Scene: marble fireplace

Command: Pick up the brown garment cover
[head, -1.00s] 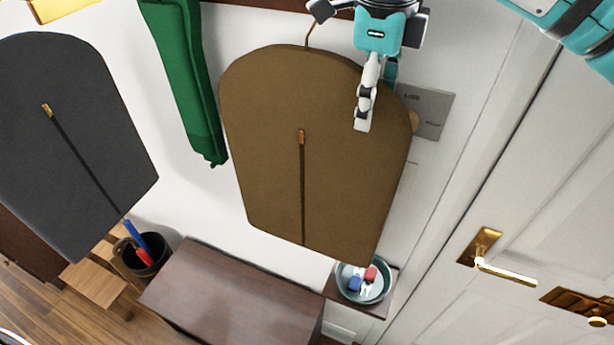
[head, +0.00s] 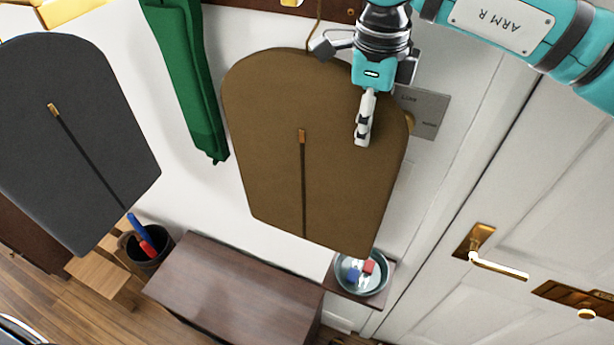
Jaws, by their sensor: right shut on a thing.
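The brown garment cover (head: 265,165) hangs flat against the white wall in the middle of the head view, with a dark zip down its front. Its thin hanger hook rises towards the dark wood rail (head: 335,10); I cannot tell whether it rests on a peg. My right gripper (head: 364,135) is shut on the cover at its upper right edge. One pale finger shows in front of the cloth; the other finger is hidden behind it. My left gripper is not in view.
A dark grey garment cover (head: 75,130) and a green hanging cloth (head: 185,80) are on the left. Below are a brown bench (head: 235,285), a dark bucket (head: 150,257) and a round bowl (head: 372,281). A wall plate (head: 430,112) and white door (head: 540,180) are on the right.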

